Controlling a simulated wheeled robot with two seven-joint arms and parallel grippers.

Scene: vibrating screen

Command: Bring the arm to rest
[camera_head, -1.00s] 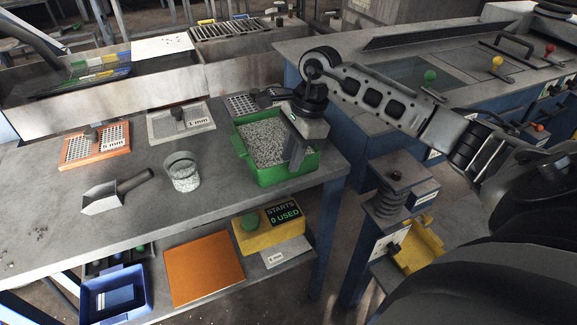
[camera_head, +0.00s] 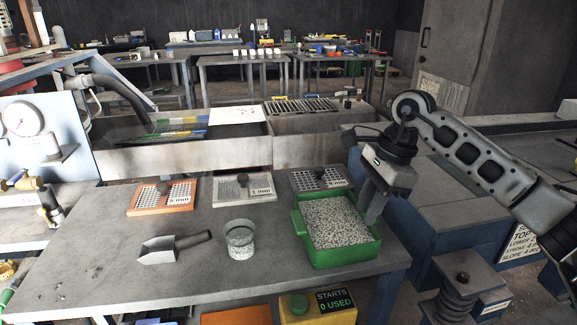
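My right arm (camera_head: 470,150) comes in from the right. Its gripper (camera_head: 373,208) points down at the right rim of a green tray (camera_head: 338,260) full of grey granules (camera_head: 338,222). The fingers overlap in this view, so their opening is not clear, and I cannot tell whether they touch the rim. My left gripper is out of view.
A scoop (camera_head: 160,250) and a cup of granules (camera_head: 240,238) stand on the grey table (camera_head: 110,275). Behind them lie an orange-framed sieve (camera_head: 150,208), a pale sieve (camera_head: 228,197) and a dark sieve (camera_head: 300,184). A yellow start box (camera_head: 300,312) is below.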

